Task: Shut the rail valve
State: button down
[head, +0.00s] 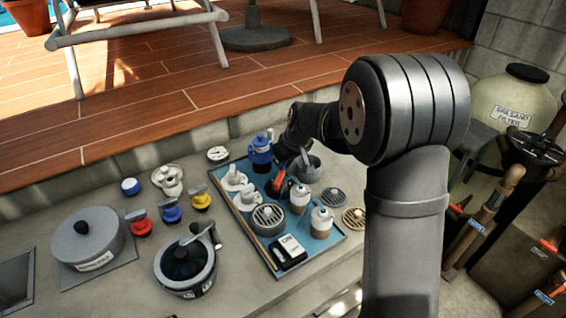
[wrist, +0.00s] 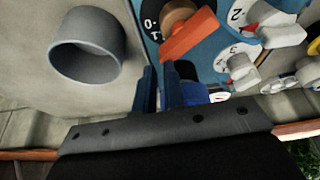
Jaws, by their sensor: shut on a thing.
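A blue upright valve-like fitting (head: 261,150) stands at the back edge of a blue panel (head: 333,248). My gripper (head: 285,143) reaches down beside it from the right. In the wrist view my two dark fingers (wrist: 160,85) are close together, with a blue part with a black top (wrist: 195,92) right beside them. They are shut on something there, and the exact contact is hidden. An orange lever (wrist: 188,36) on a black-and-white marked dial lies just beyond the fingers; it also shows in the head view (head: 280,184). No label naming the rail valve is readable.
A grey open pipe socket (wrist: 88,48) stands close left of the fingers. White numbered knobs (wrist: 262,35) lie right. Red (head: 140,223), blue (head: 172,209) and yellow (head: 201,199) handles stand left of the panel, near a lidded grey pot (head: 88,238).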

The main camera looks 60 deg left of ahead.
aim_at(279, 177)
notch_tip(279, 177, up, 8)
jog(key=w+d, duration=0.2)
jog(key=c, duration=2.1)
grip_release()
jog(key=shift+r, duration=0.4)
jog(key=o, duration=0.4)
jog(key=shift+s+r, duration=0.1)
jog(key=shift+r, duration=0.2)
jog(key=o, duration=1.4)
jog(key=s+r+n+h, duration=0.1)
jog(key=r, duration=0.1)
jog(key=s+r+n+h, duration=0.1)
jog(key=s+r, duration=0.1)
jog(key=s+r+n+h, duration=0.1)
jog(key=s+r+h, duration=0.1)
jog(key=shift+a, duration=0.4)
notch_tip(279, 177, down, 17)
jog(key=shift+f, duration=0.15)
jog(key=c, duration=1)
